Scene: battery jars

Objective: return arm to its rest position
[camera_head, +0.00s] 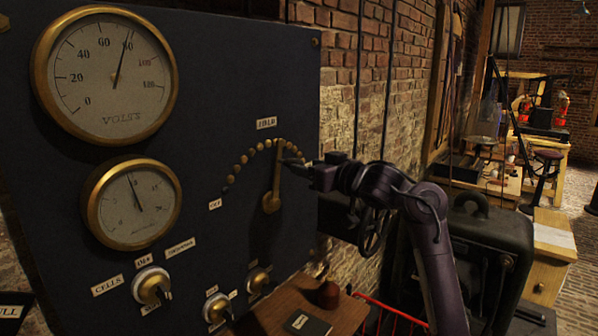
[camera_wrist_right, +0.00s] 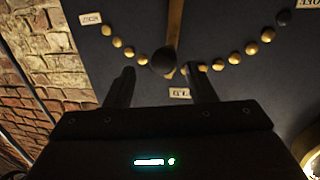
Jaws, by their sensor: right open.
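My right gripper (camera_head: 290,162) is at the dark switchboard panel (camera_head: 225,60), beside the upper part of a brass lever (camera_head: 273,185). The lever stands nearly upright within an arc of brass studs. In the right wrist view my right gripper (camera_wrist_right: 159,68) is open. The lever's dark round knob (camera_wrist_right: 163,61) shows between its two fingertips, and the brass bar (camera_wrist_right: 176,24) runs up from it. I cannot tell whether a finger touches the knob. My right arm (camera_head: 430,225) reaches in from the lower right. My left gripper is not in view.
Two brass-rimmed gauges (camera_head: 105,75) (camera_head: 131,204) and several rotary switches (camera_head: 151,286) are on the panel. A wooden ledge (camera_head: 275,312) with a dark booklet (camera_head: 307,324) is below. A dark machine (camera_head: 490,235) stands right of my arm, near a brick wall (camera_head: 420,60).

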